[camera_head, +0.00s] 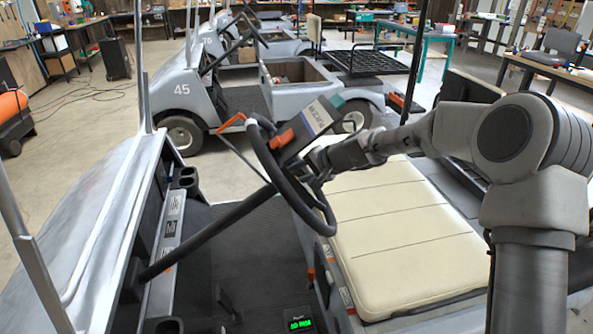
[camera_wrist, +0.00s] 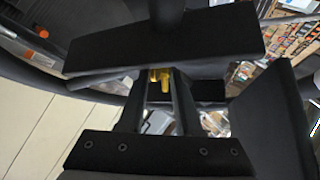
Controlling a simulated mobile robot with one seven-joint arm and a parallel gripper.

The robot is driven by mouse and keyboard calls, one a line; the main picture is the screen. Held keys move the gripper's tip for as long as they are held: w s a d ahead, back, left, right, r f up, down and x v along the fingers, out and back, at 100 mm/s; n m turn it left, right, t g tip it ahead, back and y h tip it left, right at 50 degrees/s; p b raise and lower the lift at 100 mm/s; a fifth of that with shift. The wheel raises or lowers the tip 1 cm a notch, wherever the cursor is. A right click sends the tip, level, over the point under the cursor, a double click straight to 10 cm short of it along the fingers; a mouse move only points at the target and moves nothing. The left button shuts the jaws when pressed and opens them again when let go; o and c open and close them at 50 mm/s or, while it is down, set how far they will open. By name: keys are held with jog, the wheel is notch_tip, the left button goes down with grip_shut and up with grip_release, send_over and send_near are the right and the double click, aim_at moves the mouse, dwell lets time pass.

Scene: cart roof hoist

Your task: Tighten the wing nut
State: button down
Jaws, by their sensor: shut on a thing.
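My gripper (camera_head: 314,168) is at the steering wheel (camera_head: 283,185) of the near cart, beside a box-like holder with a white label (camera_head: 318,117). In the wrist view a small brass-coloured piece, which looks like the wing nut (camera_wrist: 162,78), shows between the dark fingers of my gripper (camera_wrist: 158,88). The fingers are closed on it. A dark bar (camera_wrist: 165,42) crosses in front and covers part of the view, so the nut's wings and thread cannot be made out. In the head view the nut is hidden by the gripper and wheel.
The cream seat (camera_head: 385,235) lies below my arm, and the steering column (camera_head: 205,238) slants down to the dashboard. An orange-red part (camera_head: 283,138) sits by the wheel. Another cart marked 45 (camera_head: 190,85) stands behind. Open floor (camera_head: 85,135) lies at left.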

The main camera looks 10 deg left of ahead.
jog(key=c, duration=0.6)
grip_release()
jog(key=shift+d+r, duration=0.1)
jog(key=b+v, duration=0.1)
jog(key=v, duration=1.6)
jog(key=shift+s, duration=0.15)
